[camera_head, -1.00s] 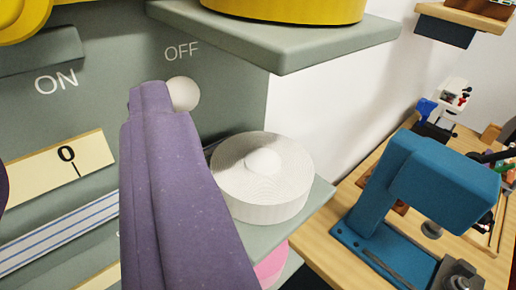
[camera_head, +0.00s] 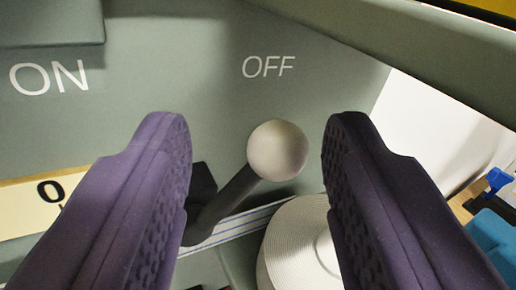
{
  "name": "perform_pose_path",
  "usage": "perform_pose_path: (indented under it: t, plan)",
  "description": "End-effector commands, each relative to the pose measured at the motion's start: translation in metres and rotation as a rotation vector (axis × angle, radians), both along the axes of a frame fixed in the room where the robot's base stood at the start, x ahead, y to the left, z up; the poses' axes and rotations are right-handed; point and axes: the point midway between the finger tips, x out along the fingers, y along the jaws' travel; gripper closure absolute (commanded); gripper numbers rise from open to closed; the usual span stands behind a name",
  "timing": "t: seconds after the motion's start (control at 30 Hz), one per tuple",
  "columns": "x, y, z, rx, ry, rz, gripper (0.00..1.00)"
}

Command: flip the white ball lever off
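The white ball (camera_head: 277,150) tops a dark lever stem (camera_head: 226,204) that leans up and right from its pivot, toward the OFF label (camera_head: 268,67) on the grey-green panel. The ON label (camera_head: 48,77) is at the upper left. My gripper (camera_head: 254,135) is open, with one purple finger on each side of the ball. Gaps show on both sides, wider on the left, so the ball looks untouched. The left finger and a dark block hide part of the lever's base.
A white ribbed disc (camera_head: 295,250) sits low, behind the right finger. A grey-green shelf (camera_head: 425,45) juts out at the upper right. A cream scale plate (camera_head: 25,208) marked 0 is at the left. A blue object (camera_head: 490,240) shows at the right edge.

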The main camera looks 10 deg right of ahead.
Motion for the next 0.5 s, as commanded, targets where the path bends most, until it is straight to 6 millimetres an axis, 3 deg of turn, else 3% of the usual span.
perform_pose_path:
  t: [0.03,0.2,0.33,0.5]
  plan:
    - [-0.0001,0.0000,0.0000,0.000,0.000,0.000,0.59]
    - [-0.0002,0.0005,-0.0002,0.000,0.001,0.001,0.98]
    - [0.0002,-0.0007,0.0000,0.016,0.009,0.001,1.00]
    - [0.0034,-0.0085,-0.0023,0.179,0.079,0.000,1.00]
